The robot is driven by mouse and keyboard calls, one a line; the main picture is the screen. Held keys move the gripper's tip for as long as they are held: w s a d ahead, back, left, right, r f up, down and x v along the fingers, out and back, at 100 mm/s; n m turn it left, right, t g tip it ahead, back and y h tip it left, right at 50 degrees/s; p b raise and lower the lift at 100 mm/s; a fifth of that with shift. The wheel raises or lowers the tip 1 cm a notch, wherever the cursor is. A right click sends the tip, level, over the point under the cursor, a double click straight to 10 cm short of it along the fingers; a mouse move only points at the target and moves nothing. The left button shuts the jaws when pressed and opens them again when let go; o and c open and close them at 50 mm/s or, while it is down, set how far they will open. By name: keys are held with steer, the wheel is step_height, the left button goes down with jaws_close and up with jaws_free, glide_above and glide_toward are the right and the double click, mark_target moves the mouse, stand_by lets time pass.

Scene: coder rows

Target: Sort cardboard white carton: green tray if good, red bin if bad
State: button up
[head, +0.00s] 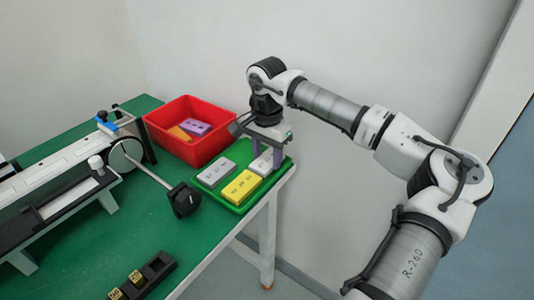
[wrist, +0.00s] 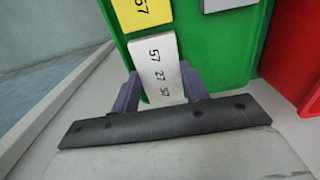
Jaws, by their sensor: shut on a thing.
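The white carton (wrist: 158,65) is printed with "57 27 57" and lies in or just above the green tray; I cannot tell whether it touches the tray floor. My gripper (wrist: 160,90) is shut on it, one purple finger on each side. In the head view my gripper (head: 266,150) is over the tray's back right part, and the carton (head: 262,164) shows partly behind the fingers. The green tray (head: 236,208) also holds a grey carton (head: 216,174) and a yellow carton (head: 242,186). The red bin (head: 208,152) stands behind the tray, to its left.
The red bin holds a purple carton (head: 196,127) and an orange one (head: 179,134). A conveyor-like machine (head: 60,172) with a round disc and a black camera-like part (head: 184,200) stands at left. A black holder (head: 142,278) with yellow blocks lies in front. The table's right edge is close to the tray.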

steer(key=o, duration=0.8)
